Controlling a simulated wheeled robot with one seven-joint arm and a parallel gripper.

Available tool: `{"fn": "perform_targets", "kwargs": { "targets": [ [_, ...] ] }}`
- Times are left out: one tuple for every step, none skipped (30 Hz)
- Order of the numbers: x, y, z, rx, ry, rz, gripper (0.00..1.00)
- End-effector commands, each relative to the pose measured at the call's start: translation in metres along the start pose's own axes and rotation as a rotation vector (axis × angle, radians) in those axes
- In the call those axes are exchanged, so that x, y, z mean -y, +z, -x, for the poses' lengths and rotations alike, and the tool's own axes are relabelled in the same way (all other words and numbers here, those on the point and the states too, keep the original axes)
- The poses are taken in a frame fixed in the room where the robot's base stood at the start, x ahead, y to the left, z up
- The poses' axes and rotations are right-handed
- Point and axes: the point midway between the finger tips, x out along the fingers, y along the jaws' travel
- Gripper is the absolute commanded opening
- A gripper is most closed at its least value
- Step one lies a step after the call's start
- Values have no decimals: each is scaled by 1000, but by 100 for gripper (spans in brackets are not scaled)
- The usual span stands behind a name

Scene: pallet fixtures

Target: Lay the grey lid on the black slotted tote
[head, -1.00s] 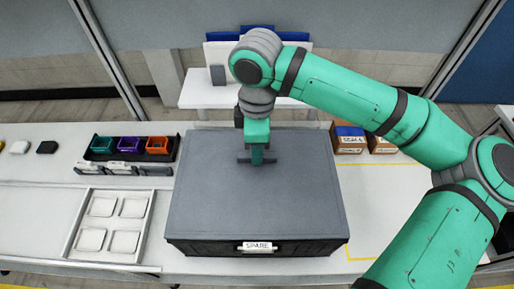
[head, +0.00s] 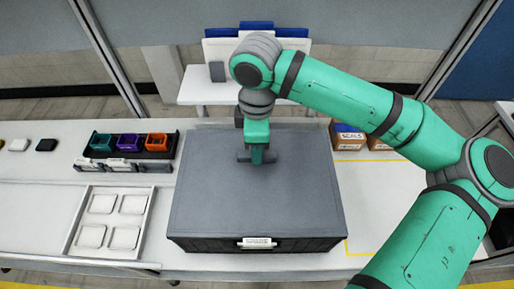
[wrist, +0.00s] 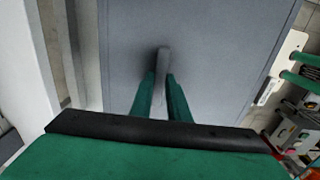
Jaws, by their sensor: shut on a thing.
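The grey lid (head: 255,200) lies over the top of the black slotted tote (head: 200,244) in the head view and covers its opening. The tote's dark front wall shows below the lid's near edge, with a white label on it. My gripper (head: 257,158) is above the far half of the lid, shut on the lid's raised handle. In the wrist view the two green fingers (wrist: 161,92) close on that grey handle, and the lid (wrist: 215,50) fills the middle. Whether the lid's rim is fully seated all round cannot be told.
A rack with teal, purple and orange bins (head: 157,142) and a white tray with several pads (head: 112,220) stand left. Cardboard boxes (head: 348,135) stand behind at right. Yellow tape (head: 385,160) marks clear table at right.

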Motion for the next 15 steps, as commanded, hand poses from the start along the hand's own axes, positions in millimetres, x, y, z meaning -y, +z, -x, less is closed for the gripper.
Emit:
{"fn": "perform_targets", "kwargs": {
  "targets": [
    [0, 0, 0, 0, 0, 0, 0],
    [0, 0, 0, 0, 0, 0, 20],
    [0, 0, 0, 0, 0, 0, 30],
    [0, 0, 0, 0, 0, 0, 37],
    [0, 0, 0, 0, 0, 0, 37],
    [0, 0, 0, 0, 0, 0, 37],
    [0, 0, 0, 0, 0, 0, 37],
    [0, 0, 0, 0, 0, 0, 37],
    [0, 0, 0, 0, 0, -1, 37],
    [0, 0, 0, 0, 0, -1, 37],
    [0, 0, 0, 0, 0, -1, 37],
    [0, 0, 0, 0, 0, -1, 37],
    [0, 1, 0, 0, 0, -1, 37],
    [0, 1, 1, 0, 0, -1, 37],
    [0, 0, 4, 0, 1, -1, 37]
  ]
}}
